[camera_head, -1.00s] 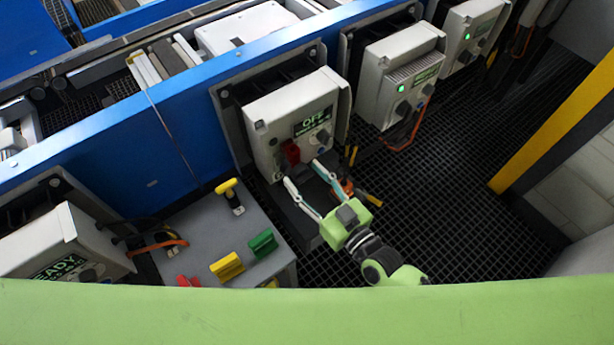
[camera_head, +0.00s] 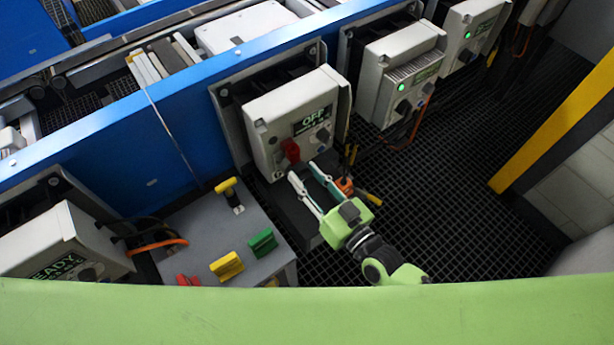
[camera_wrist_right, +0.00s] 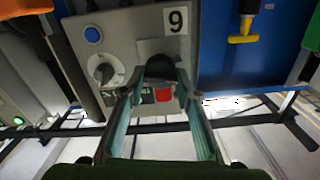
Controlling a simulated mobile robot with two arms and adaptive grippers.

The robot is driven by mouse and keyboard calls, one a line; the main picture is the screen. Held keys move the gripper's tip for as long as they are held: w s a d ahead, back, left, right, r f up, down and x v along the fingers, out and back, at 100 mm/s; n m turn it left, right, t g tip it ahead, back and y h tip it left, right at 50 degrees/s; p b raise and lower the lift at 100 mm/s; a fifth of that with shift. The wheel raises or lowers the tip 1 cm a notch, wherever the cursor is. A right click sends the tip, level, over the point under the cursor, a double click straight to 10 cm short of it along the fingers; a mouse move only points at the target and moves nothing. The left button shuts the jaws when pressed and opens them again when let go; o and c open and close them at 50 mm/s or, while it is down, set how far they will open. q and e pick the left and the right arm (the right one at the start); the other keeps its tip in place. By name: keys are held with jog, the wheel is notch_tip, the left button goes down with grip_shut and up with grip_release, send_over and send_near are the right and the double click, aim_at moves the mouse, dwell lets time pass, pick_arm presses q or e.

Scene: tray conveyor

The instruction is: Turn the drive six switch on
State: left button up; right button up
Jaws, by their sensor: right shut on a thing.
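The drive unit (camera_head: 276,118) is a pale grey box on the blue conveyor side. Its display (camera_head: 314,119) reads OFF in green. My right gripper (camera_head: 304,172) reaches up to the lower front of the box. In the right wrist view its fingers (camera_wrist_right: 160,72) converge at the switch and are shut on it; red shows between them (camera_wrist_right: 163,95). My left gripper is not in view.
More drive units with lit displays stand right (camera_head: 400,75) and lower left (camera_head: 60,245). A grey stand (camera_head: 205,235) with yellow, green and red handles is left of my right gripper. Orange cables hang below the units. Dark grating floor (camera_head: 450,200) is open to the right.

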jog(key=m+b, duration=0.1)
jog(key=m, duration=0.3)
jog(key=shift+d+m, duration=0.1)
jog(key=shift+m, duration=0.2)
jog(key=m, duration=0.3)
jog(key=shift+w+f+m+b, duration=0.1)
jog(key=shift+m+b, duration=0.3)
jog(key=shift+d+f+m+b, duration=0.1)
jog(key=shift+m+b, duration=1.05)
jog(key=shift+m, duration=2.55)
jog(key=o, duration=1.1)
